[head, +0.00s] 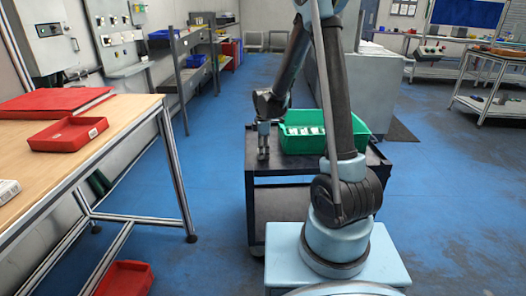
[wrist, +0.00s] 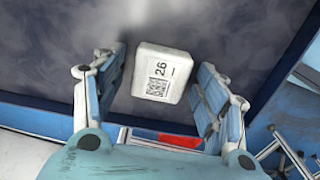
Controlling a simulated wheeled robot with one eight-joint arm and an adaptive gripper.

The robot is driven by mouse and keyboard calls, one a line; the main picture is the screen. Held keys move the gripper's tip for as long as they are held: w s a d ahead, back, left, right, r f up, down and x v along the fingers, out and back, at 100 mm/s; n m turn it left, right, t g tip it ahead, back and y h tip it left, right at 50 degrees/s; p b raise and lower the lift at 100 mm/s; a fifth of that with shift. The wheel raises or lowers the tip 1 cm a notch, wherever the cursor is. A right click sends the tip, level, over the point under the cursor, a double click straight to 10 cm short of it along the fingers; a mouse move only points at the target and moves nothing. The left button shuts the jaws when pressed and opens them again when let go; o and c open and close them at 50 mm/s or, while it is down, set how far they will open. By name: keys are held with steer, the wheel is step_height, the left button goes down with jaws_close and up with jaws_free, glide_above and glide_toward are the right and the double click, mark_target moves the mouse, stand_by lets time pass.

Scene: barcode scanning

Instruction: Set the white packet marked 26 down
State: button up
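The white packet marked 26 (wrist: 160,72) lies on the dark top of the cart (wrist: 60,45), its number and square code facing the wrist camera. My gripper (wrist: 160,95) is open around it, with a finger on each side. A gap shows between the packet and both fingers, so I see no contact. In the head view my gripper (head: 264,153) points down over the left part of the cart top, left of the green bin. I cannot make out the packet there.
The green bin (head: 348,138) on the cart holds several white packets. A wooden table (head: 110,135) on the left carries a red tray (head: 68,134) and a white box (head: 8,190). A red bin (head: 125,279) is on the floor. Blue floor is clear between table and cart.

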step_height(320, 180, up, 12)
steer(key=s+d+r+m, duration=0.4)
steer(key=s+d, duration=0.2)
steer(key=d, duration=0.1)
steer(key=s+d+r+m+t, duration=0.1)
steer(key=s+d+r+m, duration=0.1)
steer(key=s+d+m, duration=0.45)
steer(key=s+d+f+m, duration=0.3)
steer(key=s+d+m, duration=0.1)
steer(key=s, duration=0.5)
steer(key=s+d+f+m+t, duration=0.1)
steer(key=s+d+f+m, duration=0.3)
steer(key=s, duration=0.6)
steer(key=shift+d+f, duration=0.15)
steer(key=shift+s, duration=0.1)
